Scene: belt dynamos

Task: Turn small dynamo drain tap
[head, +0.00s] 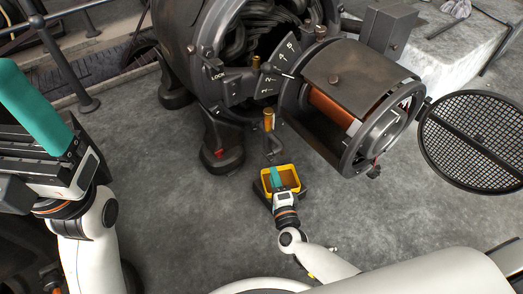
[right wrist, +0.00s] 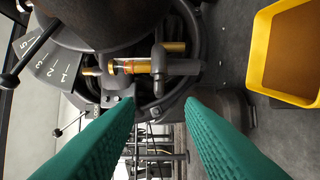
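The small dynamo (head: 345,85) is a dark drum with a copper winding, on the right of the large machine in the head view. Below its left side hangs a brass-and-grey drain fitting (head: 268,122) with a grey pipe. In the right wrist view this fitting (right wrist: 158,68) has an amber, brass-ended tube and a grey cross-piece. My right gripper (right wrist: 160,108) is open, its two teal fingers apart and empty, with the fitting beyond their tips. In the head view my right gripper (head: 277,179) shows low, over the yellow tray. My left gripper (head: 32,108) is at the left edge; only one teal finger shows clearly.
A yellow tray (head: 265,183) with brown contents sits on the floor below the fitting; its yellow rim (right wrist: 256,50) shows at the right wrist view's upper right. A round mesh cover (head: 478,140) stands open at right. A numbered plate (head: 282,62) is above. Grey floor (head: 180,215) is clear.

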